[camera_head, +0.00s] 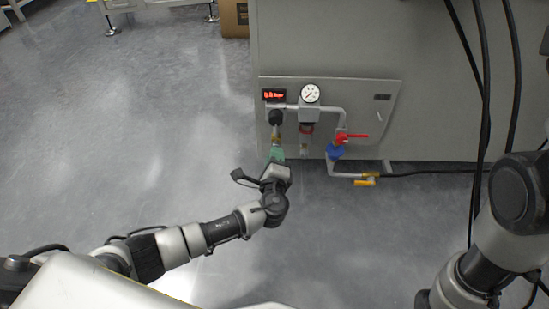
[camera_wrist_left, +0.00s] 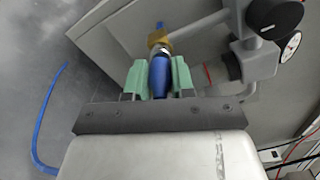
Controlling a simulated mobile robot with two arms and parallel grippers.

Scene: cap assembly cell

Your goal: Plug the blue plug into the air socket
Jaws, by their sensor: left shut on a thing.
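My left gripper (camera_head: 276,154) is at the lower left of the wall panel, just below the brass air socket (camera_head: 276,136) under a black knob. In the left wrist view, the green fingers of my left gripper (camera_wrist_left: 159,78) are shut on the blue plug (camera_wrist_left: 160,76). The plug's metal tip points at the brass socket (camera_wrist_left: 158,38) and lines up with it. The two appear to meet, but I cannot tell how deep the tip sits. The plug is hidden in the head view. My right arm shows at the right, its gripper out of view.
The panel (camera_head: 375,100) carries a pressure gauge (camera_head: 310,93), a red display (camera_head: 273,95), a red valve handle (camera_head: 352,137) and a blue fitting (camera_head: 335,152). A blue hose (camera_wrist_left: 50,105) hangs at the left in the wrist view. Black cables hang at the right.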

